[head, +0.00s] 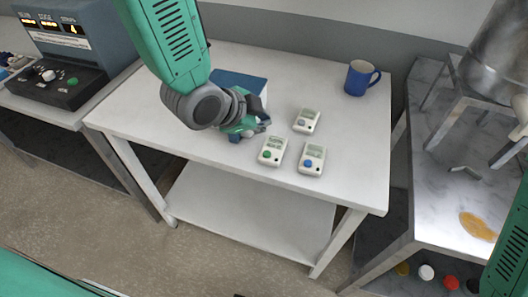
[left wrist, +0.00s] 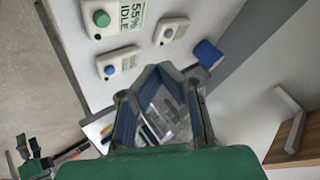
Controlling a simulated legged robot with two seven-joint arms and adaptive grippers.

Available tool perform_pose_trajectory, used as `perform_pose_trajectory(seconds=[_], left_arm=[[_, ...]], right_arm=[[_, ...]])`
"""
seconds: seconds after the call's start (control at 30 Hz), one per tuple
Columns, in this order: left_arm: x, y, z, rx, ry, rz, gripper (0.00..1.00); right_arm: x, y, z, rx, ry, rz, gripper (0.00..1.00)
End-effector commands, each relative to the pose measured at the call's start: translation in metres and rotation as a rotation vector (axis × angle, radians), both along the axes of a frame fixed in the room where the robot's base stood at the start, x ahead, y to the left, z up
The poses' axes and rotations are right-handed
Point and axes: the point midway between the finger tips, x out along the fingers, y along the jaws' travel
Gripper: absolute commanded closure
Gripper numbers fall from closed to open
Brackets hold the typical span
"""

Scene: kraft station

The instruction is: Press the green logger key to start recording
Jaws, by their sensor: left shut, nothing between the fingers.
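The logger with the green key (head: 272,151) lies on the white table, nearest my left gripper of three pale loggers. In the left wrist view its green key (left wrist: 101,18) is uncovered, beside a screen reading 55% and IDLE. A logger with a blue key (head: 312,160) lies to its right, also seen in the left wrist view (left wrist: 120,63). A logger with a grey key (head: 306,121) lies behind them. My left gripper (head: 259,124) is shut and empty, just behind and left of the green-key logger, apparently not touching it. My right gripper is out of view.
A blue-topped box (head: 238,80) stands behind my left gripper. A blue mug (head: 361,78) stands at the back right. A console (head: 72,60) stands on the left bench, and a marble-topped bench (head: 440,200) is at the right. The table's front right is clear.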

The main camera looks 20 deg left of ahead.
Motion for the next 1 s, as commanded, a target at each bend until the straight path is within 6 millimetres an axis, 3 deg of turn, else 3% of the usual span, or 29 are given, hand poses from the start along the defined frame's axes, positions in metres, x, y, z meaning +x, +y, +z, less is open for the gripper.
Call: perform_pose_trajectory(seconds=[0.4,0.53,1.0], left_arm=[[0.0,0.0,-0.06,-0.001,0.001,-0.002,1.0],[0.0,0.002,-0.075,-0.002,0.001,-0.001,1.0],[0.0,-0.002,-0.08,0.001,-0.001,-0.001,1.0]], right_arm=[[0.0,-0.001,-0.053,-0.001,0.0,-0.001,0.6],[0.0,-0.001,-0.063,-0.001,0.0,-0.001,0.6],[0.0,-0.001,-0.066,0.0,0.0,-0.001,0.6]])
